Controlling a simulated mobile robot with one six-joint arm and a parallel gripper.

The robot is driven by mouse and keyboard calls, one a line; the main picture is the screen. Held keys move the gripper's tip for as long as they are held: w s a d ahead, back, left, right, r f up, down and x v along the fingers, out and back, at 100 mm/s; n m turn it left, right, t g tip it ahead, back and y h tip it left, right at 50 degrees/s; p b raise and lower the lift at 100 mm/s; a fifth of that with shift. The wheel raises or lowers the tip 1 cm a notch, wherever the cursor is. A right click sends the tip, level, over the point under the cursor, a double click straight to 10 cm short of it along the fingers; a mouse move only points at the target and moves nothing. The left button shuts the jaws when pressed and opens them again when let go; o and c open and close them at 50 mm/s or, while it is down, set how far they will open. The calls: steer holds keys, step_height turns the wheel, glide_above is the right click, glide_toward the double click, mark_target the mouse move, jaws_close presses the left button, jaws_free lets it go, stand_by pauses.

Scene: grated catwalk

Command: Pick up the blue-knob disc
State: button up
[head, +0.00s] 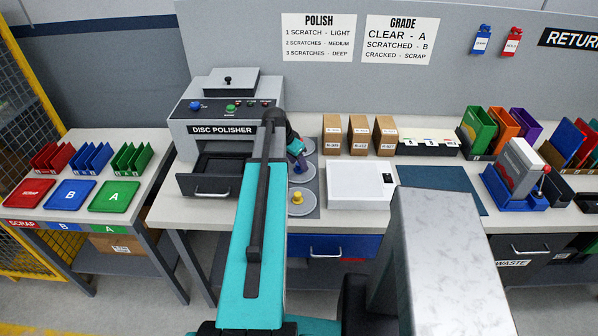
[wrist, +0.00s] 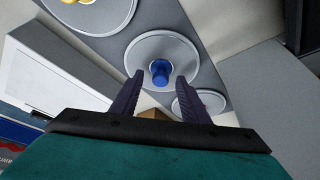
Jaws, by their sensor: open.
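The blue-knob disc (head: 311,173) is a grey round disc on a dark mat on the bench, the middle one of a row of three. In the wrist view the blue-knob disc (wrist: 180,48) lies just beyond my fingertips, its blue knob seen between them. My gripper (head: 299,155) is open and empty above the row in the head view. In the wrist view my gripper (wrist: 160,76) has one finger to each side of the knob; I cannot tell the exact height gap. My arm hides part of the row in the head view.
The yellow-knob disc (head: 298,209) lies nearer the bench front. Another disc (wrist: 200,102) lies behind my right finger in the wrist view. The disc polisher (head: 222,130) stands to the left.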

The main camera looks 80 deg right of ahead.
mark_target(297, 165)
jaws_close()
steer(key=shift+r, duration=0.2)
stand_by(0.4)
step_height(297, 165, up, 10)
steer(key=b, duration=0.3)
steer(key=shift+f, duration=0.15)
stand_by(0.4)
stand_by(0.6)
